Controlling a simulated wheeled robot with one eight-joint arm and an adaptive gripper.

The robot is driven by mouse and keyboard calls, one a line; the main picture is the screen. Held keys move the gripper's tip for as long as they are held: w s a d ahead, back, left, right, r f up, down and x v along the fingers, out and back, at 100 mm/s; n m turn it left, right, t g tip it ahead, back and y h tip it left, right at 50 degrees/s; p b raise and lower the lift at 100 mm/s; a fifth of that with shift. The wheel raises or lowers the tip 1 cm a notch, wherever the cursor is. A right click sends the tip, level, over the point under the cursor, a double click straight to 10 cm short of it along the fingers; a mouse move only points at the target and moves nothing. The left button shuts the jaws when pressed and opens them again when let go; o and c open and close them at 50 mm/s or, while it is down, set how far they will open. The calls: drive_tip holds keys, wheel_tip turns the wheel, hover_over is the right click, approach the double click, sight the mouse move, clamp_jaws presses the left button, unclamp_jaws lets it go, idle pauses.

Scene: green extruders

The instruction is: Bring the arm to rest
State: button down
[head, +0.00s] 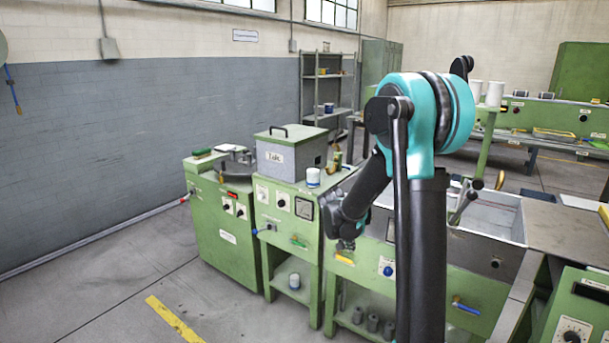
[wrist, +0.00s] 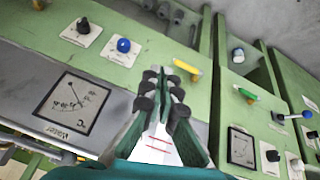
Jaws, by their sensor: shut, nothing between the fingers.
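My arm (head: 375,180) rises in the right half of the head view, bent at a teal joint, with its forearm reaching down and left. My gripper (head: 347,244) hangs in front of the green machines' front panels. In the wrist view my gripper (wrist: 165,82) has its dark fingertips together and it is empty. A white patch with red lines shows between the finger bases; I cannot tell what it is. The green panels lie beyond the fingertips.
A metal sink (head: 490,215) is at the right. A shelf rack (head: 328,90) stands behind. The floor (head: 110,270) at the left is clear.

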drive_tip(key=s+d+n+y, duration=0.1)
drive_tip(key=s+n+y, duration=0.2)
drive_tip(key=s, duration=2.4)
drive_tip(key=shift+s+d+f+n+y, duration=0.15)
drive_tip(key=shift+d+f+n+y, duration=0.25)
drive_tip(key=shift+n, duration=0.5)
